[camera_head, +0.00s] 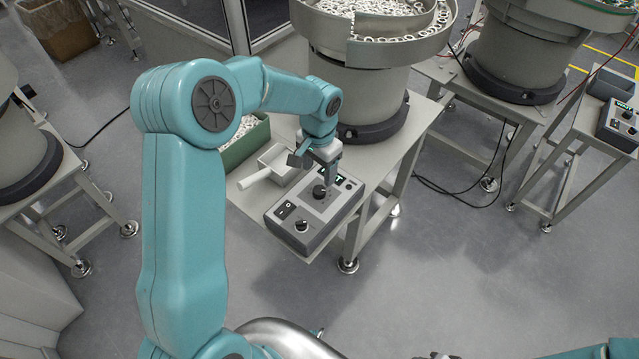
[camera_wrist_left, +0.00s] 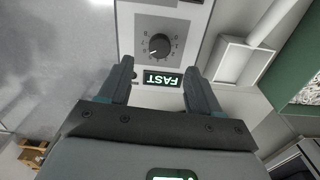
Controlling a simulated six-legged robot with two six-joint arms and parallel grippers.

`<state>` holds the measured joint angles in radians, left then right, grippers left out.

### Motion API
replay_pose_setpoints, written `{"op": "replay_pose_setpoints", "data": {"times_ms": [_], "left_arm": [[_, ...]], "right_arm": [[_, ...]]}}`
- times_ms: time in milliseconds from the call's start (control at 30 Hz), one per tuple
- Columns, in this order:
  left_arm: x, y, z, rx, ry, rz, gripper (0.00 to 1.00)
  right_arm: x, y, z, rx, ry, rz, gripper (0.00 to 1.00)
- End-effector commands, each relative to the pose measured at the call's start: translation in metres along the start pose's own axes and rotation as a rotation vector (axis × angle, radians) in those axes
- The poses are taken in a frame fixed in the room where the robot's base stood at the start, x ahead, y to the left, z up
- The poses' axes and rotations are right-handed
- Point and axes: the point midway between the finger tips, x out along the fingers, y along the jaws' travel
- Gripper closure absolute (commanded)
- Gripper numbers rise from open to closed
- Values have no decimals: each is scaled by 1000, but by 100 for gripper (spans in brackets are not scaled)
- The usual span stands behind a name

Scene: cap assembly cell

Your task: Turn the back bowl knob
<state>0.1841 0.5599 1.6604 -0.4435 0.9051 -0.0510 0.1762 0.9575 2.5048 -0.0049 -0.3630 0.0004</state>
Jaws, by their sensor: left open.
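A grey control box (camera_head: 322,222) stands on the near corner of a bench. My left gripper (camera_head: 326,183) is open just above the box, at the knob by the display. In the left wrist view, this knob (camera_wrist_left: 159,45) sits in a dial of marks, beyond the open fingertips (camera_wrist_left: 158,68) and roughly centred between them. The display (camera_wrist_left: 163,79), between the fingers, reads FAST. The fingers look apart from the knob. My right gripper is out of view.
A large bowl feeder (camera_head: 372,95) full of rings stands behind the box. A white scoop (camera_head: 262,176) and a green bin (camera_head: 245,146) lie to its left. Another feeder (camera_head: 520,50) and a second control box (camera_head: 620,128) are at right.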

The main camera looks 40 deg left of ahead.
Motion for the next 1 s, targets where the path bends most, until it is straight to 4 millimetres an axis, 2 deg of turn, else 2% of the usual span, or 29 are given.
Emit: {"op": "replay_pose_setpoints", "data": {"times_ms": [100, 300, 500, 733, 767, 900, 933, 1000], "left_arm": [[28, 0, 0, 2, -4, 2, 37], [62, -1, -2, 2, -2, 1, 37], [75, -2, -3, 3, 0, 0, 37], [76, -2, -4, 3, 1, 0, 37], [76, -2, -4, 3, 1, 0, 40], [75, -2, -4, 3, 1, 0, 86], [75, -2, -4, 3, 1, 0, 93], [75, -2, -4, 3, 1, 0, 93]], "right_arm": [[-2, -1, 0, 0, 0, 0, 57], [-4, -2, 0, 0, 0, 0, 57], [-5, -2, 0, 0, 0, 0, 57], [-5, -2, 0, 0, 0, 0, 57], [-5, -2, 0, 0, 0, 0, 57], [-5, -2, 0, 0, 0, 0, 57], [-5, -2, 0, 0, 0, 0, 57], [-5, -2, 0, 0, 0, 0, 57]]}}
